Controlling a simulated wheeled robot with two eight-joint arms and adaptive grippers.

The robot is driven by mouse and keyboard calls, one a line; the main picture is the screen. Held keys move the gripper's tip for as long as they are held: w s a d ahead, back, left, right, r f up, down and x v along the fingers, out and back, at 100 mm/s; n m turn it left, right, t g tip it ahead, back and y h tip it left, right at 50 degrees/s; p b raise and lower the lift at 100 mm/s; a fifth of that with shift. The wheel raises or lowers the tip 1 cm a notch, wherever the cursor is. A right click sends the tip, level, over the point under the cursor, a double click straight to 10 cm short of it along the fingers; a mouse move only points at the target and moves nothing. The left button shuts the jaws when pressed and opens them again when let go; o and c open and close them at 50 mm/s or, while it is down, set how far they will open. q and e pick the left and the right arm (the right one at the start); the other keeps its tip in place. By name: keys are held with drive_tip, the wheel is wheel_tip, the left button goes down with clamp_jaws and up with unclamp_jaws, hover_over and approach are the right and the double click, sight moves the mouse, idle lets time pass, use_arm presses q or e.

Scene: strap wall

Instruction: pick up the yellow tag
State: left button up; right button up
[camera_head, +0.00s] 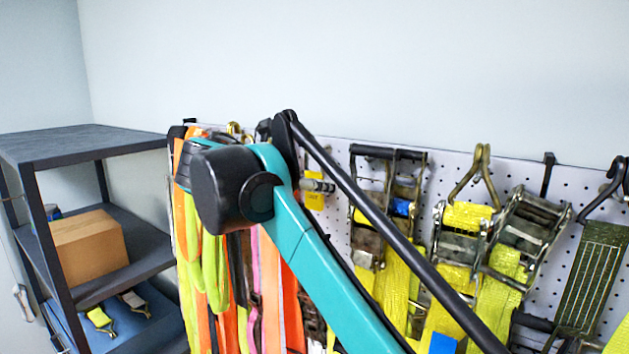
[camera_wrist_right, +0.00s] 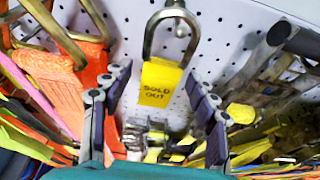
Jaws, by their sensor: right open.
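The yellow tag (camera_wrist_right: 158,84) reads "SOLD OUT" and hangs from a metal shackle (camera_wrist_right: 150,38) on the pegboard in the right wrist view. In the head view a small part of the yellow tag (camera_head: 315,201) shows just beside my arm. My right gripper (camera_wrist_right: 157,74) is open. Its dark fingers stand left and right of the tag, with a gap on each side, and hold nothing. My left gripper is not in view.
Orange, green and pink straps (camera_head: 206,275) hang left of the tag. Ratchet buckles with yellow straps (camera_head: 400,275) hang right of it on the white pegboard (camera_head: 455,170). A dark shelf (camera_head: 85,142) at the left holds a cardboard box (camera_head: 88,247).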

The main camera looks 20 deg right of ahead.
drive_tip(key=shift+w+d+f, duration=0.25)
drive_tip(key=shift+w+d, duration=0.1)
drive_tip(key=shift+d, duration=0.2)
drive_tip(key=shift+a, duration=0.1)
drive_tip(key=c, duration=1.3)
drive_tip(key=shift+o, duration=0.2)
